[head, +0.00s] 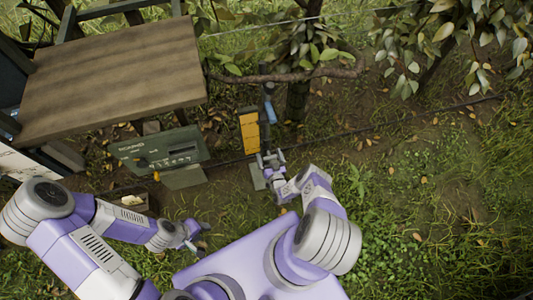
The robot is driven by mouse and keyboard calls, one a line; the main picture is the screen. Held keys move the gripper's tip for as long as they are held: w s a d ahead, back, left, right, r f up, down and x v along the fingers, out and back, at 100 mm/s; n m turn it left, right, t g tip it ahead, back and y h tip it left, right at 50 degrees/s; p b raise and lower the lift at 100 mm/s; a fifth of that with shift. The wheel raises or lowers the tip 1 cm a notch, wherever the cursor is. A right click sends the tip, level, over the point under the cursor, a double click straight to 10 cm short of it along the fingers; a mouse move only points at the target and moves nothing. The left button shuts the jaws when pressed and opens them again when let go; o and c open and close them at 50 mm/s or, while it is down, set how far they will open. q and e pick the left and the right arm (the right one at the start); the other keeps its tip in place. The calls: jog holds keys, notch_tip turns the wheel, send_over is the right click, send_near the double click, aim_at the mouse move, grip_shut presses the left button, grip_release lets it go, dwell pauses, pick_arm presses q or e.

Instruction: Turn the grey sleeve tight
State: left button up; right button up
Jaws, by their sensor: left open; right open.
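A small upright fitting with a blue part (270,110) stands beside a yellow-orange panel (250,132), near the middle of the head view. A small greyish piece shows at its upper end, but I cannot tell for certain whether this is the grey sleeve. My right gripper (270,158) is open, just below the blue part in the picture. It appears empty, and its fingers are too small to show any contact. My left gripper (203,236) is open and empty, low over the grass at left and well away from the fitting.
A wooden table (115,75) fills the upper left. A dark green box (160,148) with a panel stands below it. A tree trunk (298,95), a low branch (300,75) and a thin dark line bound the fitting. Open grass lies at right.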

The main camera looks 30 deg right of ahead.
jog(key=shift+s, duration=0.1)
jog(key=shift+c, duration=0.2)
jog(key=c, duration=0.7)
jog(key=shift+o, duration=0.2)
jog(key=shift+n, duration=0.4)
jog(key=n, duration=0.3)
jog(key=shift+n, duration=0.3)
jog(key=n, duration=0.4)
jog(key=shift+n, duration=0.3)
jog(key=n, duration=0.4)
jog(key=shift+d+r+n, duration=0.1)
jog(key=shift+n, duration=2.3)
